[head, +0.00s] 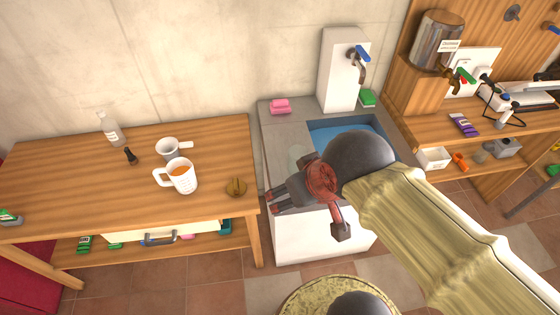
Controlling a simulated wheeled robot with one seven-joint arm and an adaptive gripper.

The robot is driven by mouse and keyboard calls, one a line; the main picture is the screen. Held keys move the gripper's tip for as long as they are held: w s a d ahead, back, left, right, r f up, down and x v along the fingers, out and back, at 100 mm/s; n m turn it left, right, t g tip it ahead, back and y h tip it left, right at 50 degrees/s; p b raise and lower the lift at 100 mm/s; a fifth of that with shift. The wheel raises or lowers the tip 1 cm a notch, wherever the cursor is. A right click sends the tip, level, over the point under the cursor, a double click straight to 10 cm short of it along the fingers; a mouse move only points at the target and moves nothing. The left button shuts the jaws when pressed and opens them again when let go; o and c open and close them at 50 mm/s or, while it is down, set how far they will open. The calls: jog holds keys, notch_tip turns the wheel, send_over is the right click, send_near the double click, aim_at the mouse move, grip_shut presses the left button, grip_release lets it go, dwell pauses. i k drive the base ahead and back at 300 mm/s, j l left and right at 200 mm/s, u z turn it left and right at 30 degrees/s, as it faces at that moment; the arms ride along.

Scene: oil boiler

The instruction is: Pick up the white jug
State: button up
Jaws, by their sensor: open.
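The white jug (184,179) stands upright on the wooden table at left, with orange-brown contents and its handle towards the left. My gripper (306,212) is open and empty. It is in front of the sink unit, to the right of the table's edge and well apart from the jug. The far side of the jug is hidden.
A small white handled pot (168,148) is close behind the jug. A small brown bowl (236,187) lies between jug and gripper. A bottle (110,130) and a dark pepper-mill-like object (130,156) stand farther left. The table's front left is mostly clear.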

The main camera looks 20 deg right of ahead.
aim_at(180, 170)
jog(key=j, duration=0.35)
jog(key=i+j+z, duration=0.15)
jog(key=j, duration=0.25)
jog(key=i+j+z, duration=0.1)
jog(key=j, duration=0.4)
jog(key=i+j+z, duration=0.1)
jog(key=j, duration=0.4)
jog(key=i+j, duration=0.2)
jog(key=j, duration=0.3)
jog(key=i+j+z, duration=0.15)
jog(key=j, duration=0.35)
jog(key=j+z, duration=0.1)
jog(key=j, duration=0.4)
